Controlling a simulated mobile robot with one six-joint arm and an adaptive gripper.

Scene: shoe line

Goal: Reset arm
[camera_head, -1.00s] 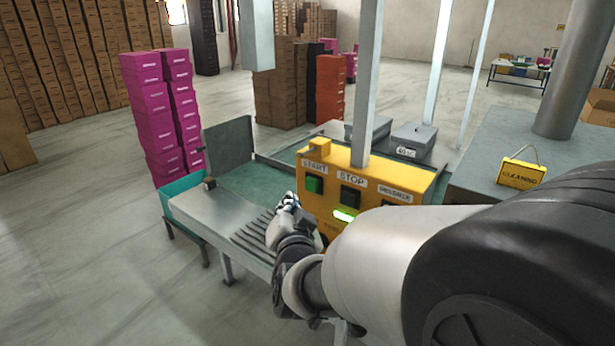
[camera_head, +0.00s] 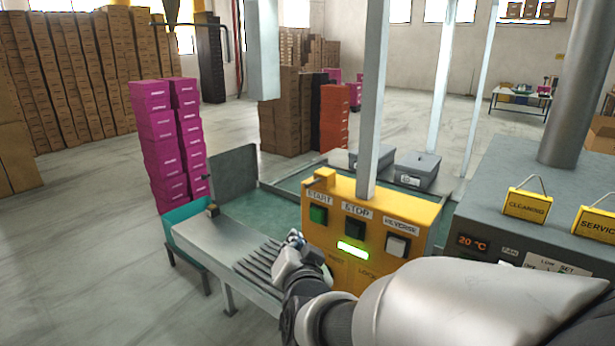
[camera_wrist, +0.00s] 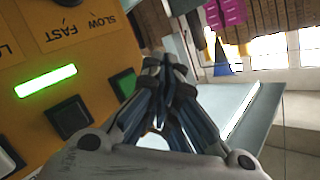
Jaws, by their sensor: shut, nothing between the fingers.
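My gripper (camera_head: 294,238) is at the end of my arm, low in front of the yellow control box (camera_head: 318,183). In the wrist view my gripper (camera_wrist: 166,62) has its fingers together with nothing between them. The box carries a green START button (camera_head: 318,215), a dark STOP button (camera_head: 355,229), a pale REVERSE button (camera_head: 397,246) and a lit green bar (camera_head: 353,249). In the wrist view the green button (camera_wrist: 124,84) is just left of the fingers, and a gap to it is hard to judge.
A metal table with slats (camera_head: 205,242) lies left of the box. A grey post (camera_head: 372,100) rises behind the box. A grey machine (camera_head: 500,190) with hanging CLEANING (camera_head: 527,204) and SERVICE signs stands at right. Magenta boxes (camera_head: 160,140) are stacked at left. The floor at left is clear.

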